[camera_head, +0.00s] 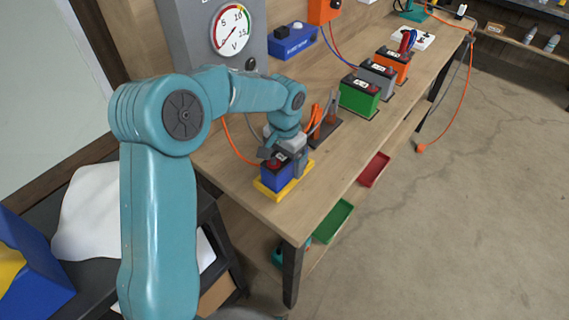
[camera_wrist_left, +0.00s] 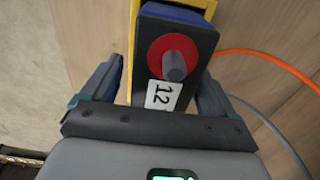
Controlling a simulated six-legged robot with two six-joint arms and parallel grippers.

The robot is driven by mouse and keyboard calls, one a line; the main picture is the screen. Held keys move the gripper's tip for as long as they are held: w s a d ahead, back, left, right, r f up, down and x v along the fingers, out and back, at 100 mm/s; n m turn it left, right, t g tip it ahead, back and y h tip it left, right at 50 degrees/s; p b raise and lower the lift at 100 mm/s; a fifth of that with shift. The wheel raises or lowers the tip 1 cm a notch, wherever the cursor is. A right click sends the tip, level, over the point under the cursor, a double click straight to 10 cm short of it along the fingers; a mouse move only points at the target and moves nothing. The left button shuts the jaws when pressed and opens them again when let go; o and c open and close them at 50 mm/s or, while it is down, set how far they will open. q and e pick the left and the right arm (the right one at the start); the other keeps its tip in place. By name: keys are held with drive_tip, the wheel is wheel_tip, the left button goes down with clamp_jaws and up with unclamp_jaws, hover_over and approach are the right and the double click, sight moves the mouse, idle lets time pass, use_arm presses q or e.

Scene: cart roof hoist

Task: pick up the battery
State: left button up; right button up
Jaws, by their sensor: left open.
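A blue battery (camera_head: 277,175) with a dark top and a red-ringed terminal sits in a yellow tray (camera_head: 264,190) near the front end of the workbench. In the left wrist view the battery (camera_wrist_left: 174,40) shows its dark top, a grey post in a red ring and a white "12" label. My left gripper (camera_head: 287,162) is over the battery, pointing down. In the left wrist view its open fingers (camera_wrist_left: 160,88) stand on either side of the battery's near end. Contact cannot be told. My right gripper is not in view.
Green (camera_head: 360,97), grey (camera_head: 376,78) and orange (camera_head: 393,65) batteries stand farther along the bench. Orange-handled clamps (camera_head: 318,118) are close beside my gripper. A voltmeter (camera_head: 232,28) stands behind, with a blue box (camera_head: 293,42) beside it. An orange cable runs near the yellow tray.

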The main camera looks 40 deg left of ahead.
use_arm(q)
drive_tip(key=shift+w+a+f, duration=0.1)
drive_tip(key=shift+w+f, duration=0.05)
drive_tip(key=shift+f, duration=0.1)
drive_tip(key=shift+w, duration=0.1)
drive_tip(key=shift+c, duration=0.9)
drive_tip(key=shift+r, duration=0.1)
clamp_jaws()
drive_tip(key=shift+r, duration=0.1)
